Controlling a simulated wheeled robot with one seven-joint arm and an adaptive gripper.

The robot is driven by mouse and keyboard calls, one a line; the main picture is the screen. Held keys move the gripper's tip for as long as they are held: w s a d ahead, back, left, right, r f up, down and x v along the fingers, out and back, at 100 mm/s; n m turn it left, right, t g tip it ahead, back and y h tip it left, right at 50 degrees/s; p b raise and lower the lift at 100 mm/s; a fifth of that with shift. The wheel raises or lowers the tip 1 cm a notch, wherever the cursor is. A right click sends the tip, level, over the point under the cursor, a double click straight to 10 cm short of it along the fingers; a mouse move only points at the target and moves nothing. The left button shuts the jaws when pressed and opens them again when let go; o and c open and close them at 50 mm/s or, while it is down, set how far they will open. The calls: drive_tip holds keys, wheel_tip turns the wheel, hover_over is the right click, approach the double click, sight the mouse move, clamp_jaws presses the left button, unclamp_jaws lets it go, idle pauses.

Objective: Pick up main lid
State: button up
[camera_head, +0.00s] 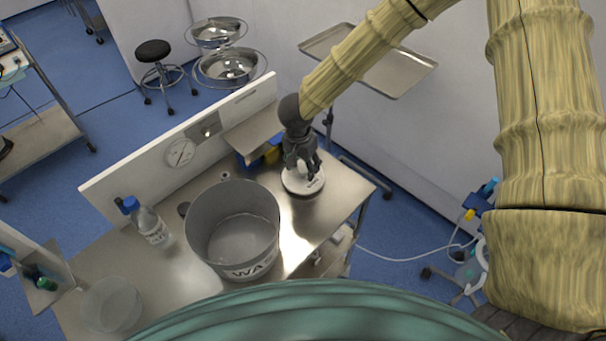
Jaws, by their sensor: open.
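A round white lid-like piece (291,184) with dark marks lies at the right end of the steel table, right of the large pot. I take it for the main lid. My gripper (306,170) is dark and points down over it, with its fingers open around or just above its middle. The fingers hide the middle of the lid, and I cannot tell whether they touch it. The large grey open pot (203,232) with lettering on its front stands left of the lid.
A clear bottle with a blue cap (150,224) and a clear bowl (111,305) stand on the left of the steel table (180,285). A white back panel with a gauge (180,153) runs behind. Blue and yellow items (271,155) lie near my gripper.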

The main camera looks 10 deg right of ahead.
drive_tip(key=shift+d+f, duration=0.15)
drive_tip(key=shift+f, duration=1)
drive_tip(key=shift+w, duration=0.1)
drive_tip(key=c, duration=1.2)
